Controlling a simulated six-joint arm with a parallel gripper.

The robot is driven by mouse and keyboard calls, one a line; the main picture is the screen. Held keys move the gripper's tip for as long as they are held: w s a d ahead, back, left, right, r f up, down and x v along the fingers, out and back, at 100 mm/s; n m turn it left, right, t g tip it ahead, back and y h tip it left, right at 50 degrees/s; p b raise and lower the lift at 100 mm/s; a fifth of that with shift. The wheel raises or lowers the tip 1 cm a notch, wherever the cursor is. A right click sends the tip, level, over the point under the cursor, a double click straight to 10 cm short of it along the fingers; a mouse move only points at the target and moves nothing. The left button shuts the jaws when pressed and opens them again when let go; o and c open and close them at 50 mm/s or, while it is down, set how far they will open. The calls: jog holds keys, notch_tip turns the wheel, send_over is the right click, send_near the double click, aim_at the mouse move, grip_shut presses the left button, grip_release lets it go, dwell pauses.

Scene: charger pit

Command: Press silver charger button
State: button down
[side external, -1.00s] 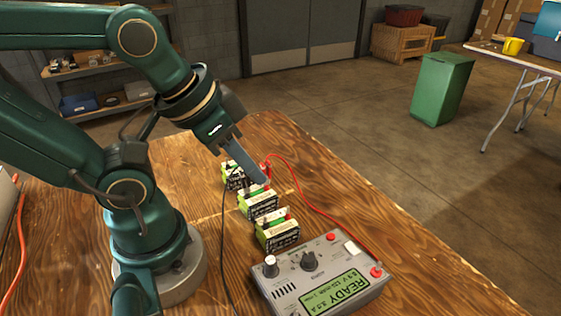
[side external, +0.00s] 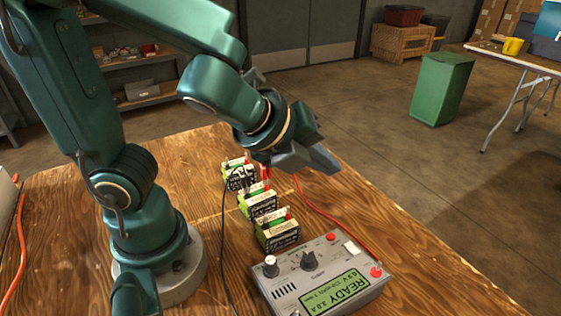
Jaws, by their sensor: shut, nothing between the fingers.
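The grey charger (side external: 283,290) sits at the front right of the table with its green display (side external: 335,292) lit and reading READY. My gripper (side external: 330,162) is shut and empty. It is in the air, beyond the charger in the picture and apart from it, its fingers pointing right.
A black cable (side external: 222,240) and a red cable (side external: 320,212) run from the far battery area along both sides. Bare wooden tabletop (side external: 400,240) lies to the right.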

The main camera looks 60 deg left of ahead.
aim_at(331, 236)
jog(key=shift+s+d+f, duration=0.2)
jog(key=shift+d+f, duration=0.1)
jog(key=shift+d, duration=0.2)
jog(key=shift+f, duration=0.1)
jog(key=shift+d+f, duration=0.25)
jog(key=shift+f, duration=1.15)
jog(key=shift+d+f, duration=0.25)
jog(key=shift+f, duration=1.15)
jog(key=shift+d+f, duration=0.25)
jog(key=shift+f, duration=1.15)
jog(key=shift+d+f, duration=0.1)
jog(key=shift+f, duration=0.35)
jog(key=shift+f, duration=0.35)
jog(key=shift+r, duration=0.8)
